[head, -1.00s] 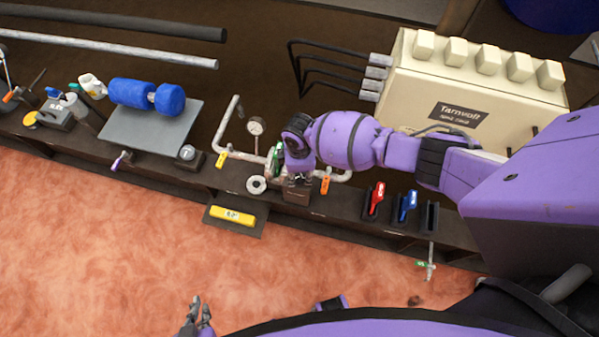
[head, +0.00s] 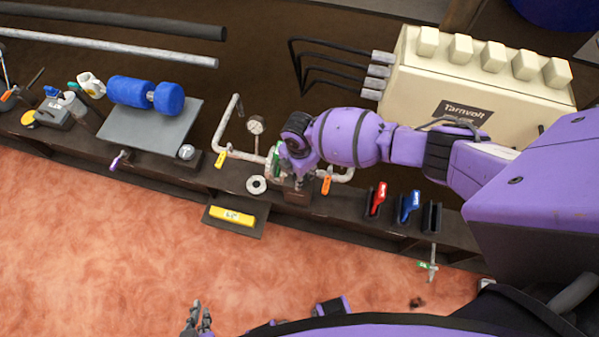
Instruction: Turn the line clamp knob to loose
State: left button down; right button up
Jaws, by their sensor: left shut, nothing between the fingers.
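My right arm reaches in from the right over the bench. Its gripper (head: 293,184) points down at a small brown block (head: 297,197) on the bench's front part; its fingers are too small and covered to read. A green part (head: 277,160) shows beside this wrist. I cannot tell for certain which part is the line clamp knob; it may be hidden under the right gripper. A small metal fitting with a green tag (head: 428,266) hangs at the bench's front edge. My left gripper (head: 199,318) is shut and empty, low in the view, away from the bench.
A bent pipe (head: 220,127) with a gauge (head: 256,125), a yellow tag (head: 221,160) and an orange tag (head: 326,186) runs near the right gripper. Red (head: 378,199) and blue (head: 408,207) handles stand to the right. A cream box (head: 420,85) stands behind. The floor in front is clear.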

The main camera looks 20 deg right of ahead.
jog(key=shift+w+r, duration=0.15)
jog(key=shift+w, duration=0.2)
jog(key=o, duration=1.1)
jog(key=shift+c, duration=0.2)
jog(key=shift+s, duration=0.15)
notch_tip(320, 180, up, 12)
